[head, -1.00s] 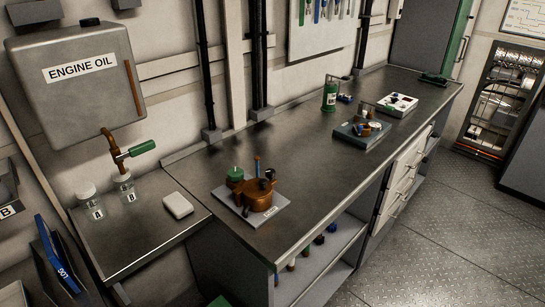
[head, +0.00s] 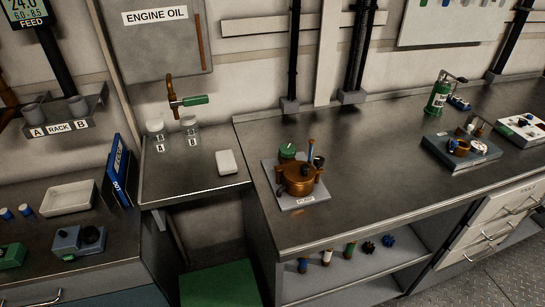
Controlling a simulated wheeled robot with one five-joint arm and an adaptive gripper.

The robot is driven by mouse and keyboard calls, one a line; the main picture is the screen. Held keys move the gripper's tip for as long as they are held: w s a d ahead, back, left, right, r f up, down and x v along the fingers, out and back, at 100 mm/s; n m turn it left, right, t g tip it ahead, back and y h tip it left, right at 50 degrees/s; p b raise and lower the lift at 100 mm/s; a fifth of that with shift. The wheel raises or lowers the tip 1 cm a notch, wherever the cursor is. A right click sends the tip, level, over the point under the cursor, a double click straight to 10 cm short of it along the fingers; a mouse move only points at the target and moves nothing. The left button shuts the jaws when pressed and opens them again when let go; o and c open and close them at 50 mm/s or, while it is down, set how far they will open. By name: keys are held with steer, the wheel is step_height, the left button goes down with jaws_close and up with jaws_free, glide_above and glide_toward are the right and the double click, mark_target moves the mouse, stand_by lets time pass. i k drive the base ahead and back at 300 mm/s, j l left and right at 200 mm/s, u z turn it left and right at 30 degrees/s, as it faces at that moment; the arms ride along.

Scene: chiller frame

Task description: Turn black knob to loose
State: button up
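A brass device (head: 300,184) stands on a light grey plate with a small label, on the metal workbench. A small black knob (head: 319,161) shows at its upper right, beside a thin upright part with a blue top (head: 311,146). A green cap (head: 288,151) sits at its upper left. Another dark round knob (head: 91,235) is on a blue-grey box (head: 78,243) at the lower left. I cannot tell which knob the task means, or whether either is tight or loose. My gripper is not in view.
Jars A (head: 156,130) and B (head: 190,125) stand under the engine oil tank's (head: 155,50) green-handled tap. A white block (head: 227,162) lies nearby. A blue-grey tray with brass parts (head: 461,150) and a green can (head: 438,95) are right. Bench between is clear.

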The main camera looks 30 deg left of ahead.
mark_target(318, 161)
steer(key=i+u, duration=0.15)
steer(key=u, duration=0.3)
steer(key=i+u, duration=0.15)
steer(key=u, duration=0.3)
steer(key=i+l+u, duration=0.1)
steer(key=u, duration=0.35)
steer(key=i+l+u, duration=0.1)
steer(key=u, duration=0.35)
steer(key=i+l+u, duration=0.15)
steer(key=u, duration=0.2)
steer(key=i+l+u, duration=0.15)
steer(key=u, duration=0.25)
